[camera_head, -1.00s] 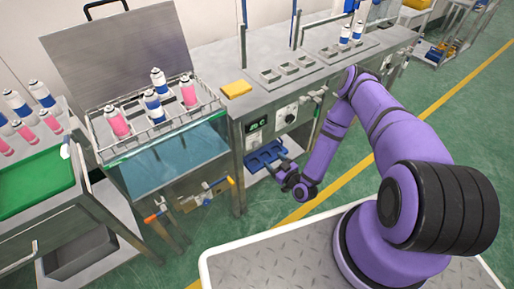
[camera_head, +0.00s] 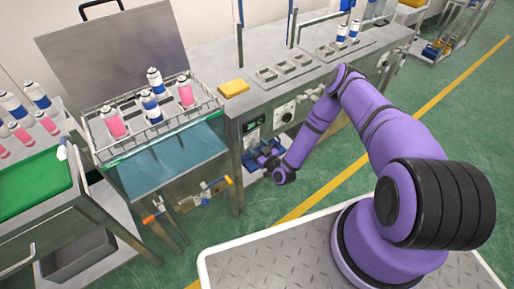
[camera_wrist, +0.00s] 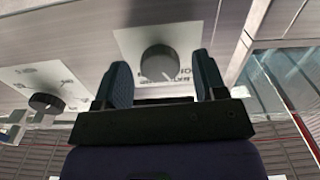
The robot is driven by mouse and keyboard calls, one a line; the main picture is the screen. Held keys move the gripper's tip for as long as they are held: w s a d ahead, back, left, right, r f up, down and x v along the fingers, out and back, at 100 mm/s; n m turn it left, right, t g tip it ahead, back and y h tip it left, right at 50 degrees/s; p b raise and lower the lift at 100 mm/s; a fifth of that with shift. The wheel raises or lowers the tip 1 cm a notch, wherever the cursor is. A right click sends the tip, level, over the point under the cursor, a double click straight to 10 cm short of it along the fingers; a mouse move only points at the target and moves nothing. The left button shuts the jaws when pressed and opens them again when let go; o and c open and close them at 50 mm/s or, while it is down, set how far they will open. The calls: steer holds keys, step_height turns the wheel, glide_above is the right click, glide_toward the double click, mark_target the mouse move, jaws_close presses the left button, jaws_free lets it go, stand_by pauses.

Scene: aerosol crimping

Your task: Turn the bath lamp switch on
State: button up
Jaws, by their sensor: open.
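The wrist view shows a round dark grey knob (camera_wrist: 160,64) on a white labelled plate, standing between the two blue fingers of my gripper (camera_wrist: 162,85). The fingers are open and apart, with a gap on each side of the knob; I cannot tell how far the knob lies beyond the tips. The label lettering by the knob appears upside down and is only partly legible. In the head view my gripper (camera_head: 268,155) is at the front panel of the steel bench, below the green display (camera_head: 254,123), and hides the knob there.
A second dark knob (camera_wrist: 46,102) sits on another white plate at left in the wrist view. The water bath (camera_head: 170,155) with a can rack stands left of my gripper. A yellow sponge-like block (camera_head: 233,89) lies on the bench (camera_head: 215,60). Open green floor lies right.

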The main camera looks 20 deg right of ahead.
steer(key=shift+w, duration=0.15)
steer(key=shift+c, duration=0.5)
steer(key=c, duration=0.8)
steer(key=shift+m, duration=0.3)
steer(key=m, duration=0.5)
steer(key=shift+m, duration=0.3)
steer(key=m, duration=0.5)
steer(key=shift+m, duration=0.3)
steer(key=shift+f, duration=0.1)
